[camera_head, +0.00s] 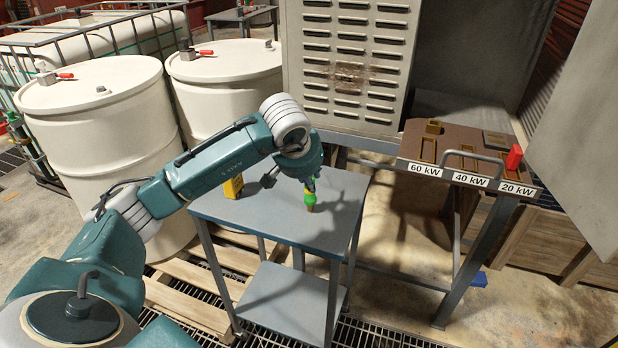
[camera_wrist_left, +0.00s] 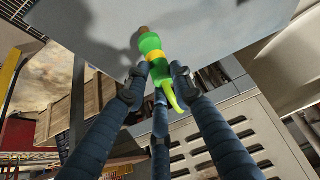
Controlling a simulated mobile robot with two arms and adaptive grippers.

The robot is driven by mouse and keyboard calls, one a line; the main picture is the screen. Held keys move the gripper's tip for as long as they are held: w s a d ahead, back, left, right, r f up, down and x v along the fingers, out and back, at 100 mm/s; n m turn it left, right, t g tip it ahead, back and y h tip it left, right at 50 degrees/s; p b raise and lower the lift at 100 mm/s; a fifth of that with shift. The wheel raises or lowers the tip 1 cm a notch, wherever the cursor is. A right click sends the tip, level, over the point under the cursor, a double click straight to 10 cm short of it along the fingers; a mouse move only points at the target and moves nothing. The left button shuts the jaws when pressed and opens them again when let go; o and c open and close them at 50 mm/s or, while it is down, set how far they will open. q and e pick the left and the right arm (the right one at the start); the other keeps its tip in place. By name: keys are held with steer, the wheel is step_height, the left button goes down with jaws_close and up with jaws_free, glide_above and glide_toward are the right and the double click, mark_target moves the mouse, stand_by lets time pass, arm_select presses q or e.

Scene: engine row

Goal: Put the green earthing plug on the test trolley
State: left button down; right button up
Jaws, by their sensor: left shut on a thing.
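The green earthing plug (camera_head: 310,199) has a yellow band and a brown tip, and is over the top of the grey test trolley (camera_head: 265,225). My left gripper (camera_head: 309,184) comes down from above and is shut on the plug. In the left wrist view the plug (camera_wrist_left: 151,46) sits between the fingers (camera_wrist_left: 153,82), with its brown tip toward the trolley top (camera_wrist_left: 205,30). The tip is at or just above the surface; I cannot tell if it touches. My right gripper is not in view.
A yellow meter (camera_head: 233,187) stands on the trolley's back left part. White drums (camera_head: 100,120) stand behind on the left. A louvred cabinet (camera_head: 355,60) rises behind. A brown slotted rack (camera_head: 460,160) labelled 60, 40 and 20 kW holds a red block (camera_head: 514,157). The trolley's front is clear.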

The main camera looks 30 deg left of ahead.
arm_select(q)
steer(key=shift+f, duration=0.2)
steer(key=c, duration=1.5)
jaws_free()
steer(key=shift+o, duration=0.2)
steer(key=shift+s+r, duration=0.1)
steer(key=shift+r, duration=0.3)
steer(key=b+v, duration=0.1)
steer(key=v, duration=1)
steer(key=shift+s+r, duration=0.15)
steer(key=shift+r, duration=0.1)
steer(key=shift+d, duration=0.1)
